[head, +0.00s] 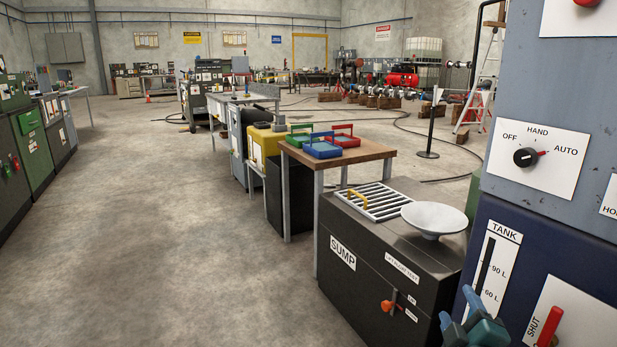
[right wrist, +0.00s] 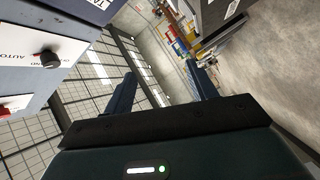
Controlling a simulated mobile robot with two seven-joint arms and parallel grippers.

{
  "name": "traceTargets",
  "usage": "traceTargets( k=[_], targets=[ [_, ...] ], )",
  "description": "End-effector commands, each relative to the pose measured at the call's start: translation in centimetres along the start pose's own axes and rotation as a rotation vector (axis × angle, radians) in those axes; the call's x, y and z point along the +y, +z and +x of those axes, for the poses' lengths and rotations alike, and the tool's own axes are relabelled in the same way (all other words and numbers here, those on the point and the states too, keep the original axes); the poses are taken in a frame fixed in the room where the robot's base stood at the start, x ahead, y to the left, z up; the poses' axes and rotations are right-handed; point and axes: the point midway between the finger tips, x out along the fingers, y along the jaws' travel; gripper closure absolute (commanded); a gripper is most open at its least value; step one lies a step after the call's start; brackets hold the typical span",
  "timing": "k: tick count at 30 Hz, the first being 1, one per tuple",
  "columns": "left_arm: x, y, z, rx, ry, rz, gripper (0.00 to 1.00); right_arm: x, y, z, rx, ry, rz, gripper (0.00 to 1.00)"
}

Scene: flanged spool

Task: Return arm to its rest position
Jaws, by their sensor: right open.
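My right gripper (head: 460,308) shows at the bottom right of the head view, a blue-grey pair of fingers in front of the blue tank panel (head: 510,245). In the right wrist view its two fingers (right wrist: 161,86) stand apart, with only distant wall and windows between them. It is open and empty. The selector panel, with its black knob (right wrist: 47,59), is at the left of that view. My left gripper is in neither view.
The black sump cabinet (head: 370,270) stands left of the gripper, bearing a grate (head: 372,202) and a white funnel (head: 435,218). A red shut handle (head: 549,327) is on the tank panel. A wooden-topped table (head: 375,151) holds coloured trays. The floor at left is clear.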

Motion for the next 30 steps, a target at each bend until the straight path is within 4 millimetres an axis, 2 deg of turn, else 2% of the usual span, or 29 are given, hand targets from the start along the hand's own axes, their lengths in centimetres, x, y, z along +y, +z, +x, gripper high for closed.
traceTargets(
  k=[1, 3, 6, 9, 12, 15, 18, 30],
  targets=[
    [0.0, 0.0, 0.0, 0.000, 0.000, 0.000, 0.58, -3.3, -0.5, -2.4, 0.049, -0.115, 0.032, 0.43],
    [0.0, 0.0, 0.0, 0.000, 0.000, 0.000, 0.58, -6.9, -1.5, -5.8, 0.119, -0.256, 0.091, 0.43],
    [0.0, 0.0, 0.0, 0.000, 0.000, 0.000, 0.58, -10.3, -3.0, -10.4, 0.203, -0.414, 0.185, 0.43],
    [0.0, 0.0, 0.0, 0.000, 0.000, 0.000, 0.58, -12.2, -4.4, -14.6, 0.266, -0.534, 0.284, 0.43],
    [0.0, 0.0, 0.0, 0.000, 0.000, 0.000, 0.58, -13.2, -5.7, -18.5, 0.318, -0.630, 0.388, 0.43],
    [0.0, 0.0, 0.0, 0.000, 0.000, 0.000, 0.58, -13.5, -7.0, -22.0, 0.358, -0.707, 0.499, 0.43],
    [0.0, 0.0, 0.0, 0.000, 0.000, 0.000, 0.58, -13.2, -8.2, -24.7, 0.383, -0.755, 0.612, 0.43],
    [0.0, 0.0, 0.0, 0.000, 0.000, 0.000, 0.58, -11.6, -11.5, -22.2, 0.277, -0.582, 0.919, 0.43]
  ],
)
